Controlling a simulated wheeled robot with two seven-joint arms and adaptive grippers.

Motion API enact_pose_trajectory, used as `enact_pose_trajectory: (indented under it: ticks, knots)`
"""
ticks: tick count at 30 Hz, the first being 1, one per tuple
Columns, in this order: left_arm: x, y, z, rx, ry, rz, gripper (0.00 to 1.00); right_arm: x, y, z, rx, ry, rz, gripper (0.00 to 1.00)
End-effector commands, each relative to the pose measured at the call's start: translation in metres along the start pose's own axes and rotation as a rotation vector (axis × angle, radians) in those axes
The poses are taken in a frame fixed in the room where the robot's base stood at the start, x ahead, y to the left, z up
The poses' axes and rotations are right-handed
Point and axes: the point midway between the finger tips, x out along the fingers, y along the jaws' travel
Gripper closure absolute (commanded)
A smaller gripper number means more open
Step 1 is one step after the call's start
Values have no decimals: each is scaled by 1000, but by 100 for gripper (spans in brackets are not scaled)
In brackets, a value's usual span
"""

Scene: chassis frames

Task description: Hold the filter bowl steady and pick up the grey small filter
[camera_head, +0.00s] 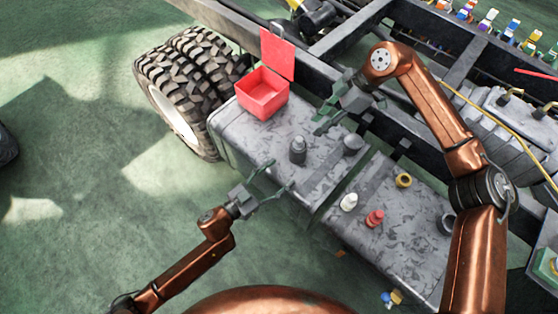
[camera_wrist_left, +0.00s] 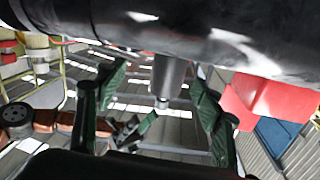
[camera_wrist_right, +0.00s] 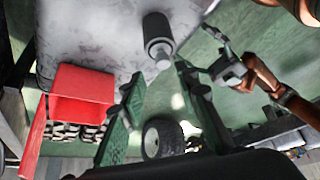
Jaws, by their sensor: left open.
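The grey filter bowl (camera_head: 298,155) stands upright on the grey tank top, with a narrower grey piece, apparently the small filter (camera_head: 299,140), at its upper end. The bowl also shows in the left wrist view (camera_wrist_left: 170,74) and the right wrist view (camera_wrist_right: 156,30). My left gripper (camera_head: 278,176) is open and empty, low at the tank's near edge, left of and below the bowl in the picture. Its fingers appear on both sides of the bowl in the left wrist view, apart from it. My right gripper (camera_head: 322,118) is open and empty, above and right of the bowl.
An open red box (camera_head: 264,108) stands at the tank's far left end. A round grey part (camera_head: 353,144) lies right of the bowl. A white part (camera_head: 349,202), a red part (camera_head: 374,218) and a yellow ring (camera_head: 404,180) sit further right. Tyres (camera_head: 190,75) stand behind left.

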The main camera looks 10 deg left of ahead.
Motion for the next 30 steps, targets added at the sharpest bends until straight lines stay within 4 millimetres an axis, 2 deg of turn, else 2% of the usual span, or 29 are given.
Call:
enact_pose_trajectory:
  ticks: [4,12,21,25,30]
  knots:
    - [19,-18,-9,-54,20,34,38,0,0,1,2,0,-1,71]
    - [45,-32,-7,-98,18,49,38,7,12,5,9,3,-14,71]
    - [90,-31,-5,-100,14,47,38,9,14,6,9,3,-16,71]
    - [102,-29,-7,-98,15,48,38,7,12,5,8,3,-13,71]
    - [109,-27,-8,-96,17,49,38,5,10,5,7,3,-10,71]
